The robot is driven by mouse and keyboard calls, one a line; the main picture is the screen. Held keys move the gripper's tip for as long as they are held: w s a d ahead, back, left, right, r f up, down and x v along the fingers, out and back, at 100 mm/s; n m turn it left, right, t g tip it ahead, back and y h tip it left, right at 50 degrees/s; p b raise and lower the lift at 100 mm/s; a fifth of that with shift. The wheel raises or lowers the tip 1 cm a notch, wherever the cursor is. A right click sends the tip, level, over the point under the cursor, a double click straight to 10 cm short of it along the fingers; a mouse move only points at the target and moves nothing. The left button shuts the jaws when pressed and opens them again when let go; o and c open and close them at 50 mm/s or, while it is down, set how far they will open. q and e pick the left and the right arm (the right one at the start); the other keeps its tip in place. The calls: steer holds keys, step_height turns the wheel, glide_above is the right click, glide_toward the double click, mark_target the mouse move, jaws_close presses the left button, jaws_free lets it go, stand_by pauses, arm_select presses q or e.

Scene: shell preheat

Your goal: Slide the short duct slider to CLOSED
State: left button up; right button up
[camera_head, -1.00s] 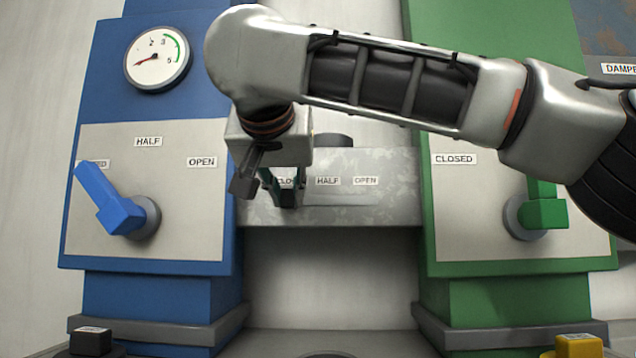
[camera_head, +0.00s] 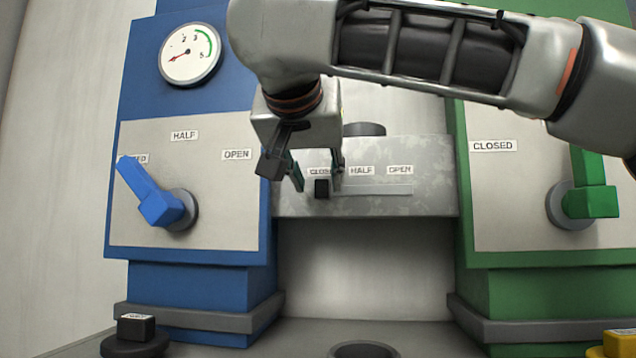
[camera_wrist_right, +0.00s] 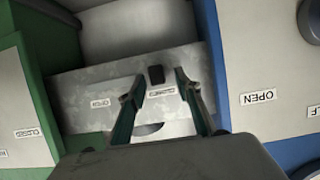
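The short duct slider is a small black knob (camera_head: 321,188) on the grey metal duct panel (camera_head: 435,190). It stands below the CLOSED label (camera_head: 321,172), at the left end of its slot (camera_head: 375,190). My right gripper (camera_head: 318,186) is open in front of the panel, its fingers apart on either side of the knob in the picture. In the right wrist view the knob (camera_wrist_right: 156,75) lies just beyond the open fingertips (camera_wrist_right: 158,85), and no contact shows. My left gripper is not in view.
A blue cabinet (camera_head: 190,275) with a blue lever (camera_head: 150,195) and gauge (camera_head: 190,54) stands at left. A green cabinet (camera_head: 550,270) with a green lever (camera_head: 590,200) stands at right. The space below the duct panel is clear.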

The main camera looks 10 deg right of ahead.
steer(key=v, duration=1)
steer(key=shift+s+a+f, duration=0.1)
steer(key=shift+s+a, duration=0.05)
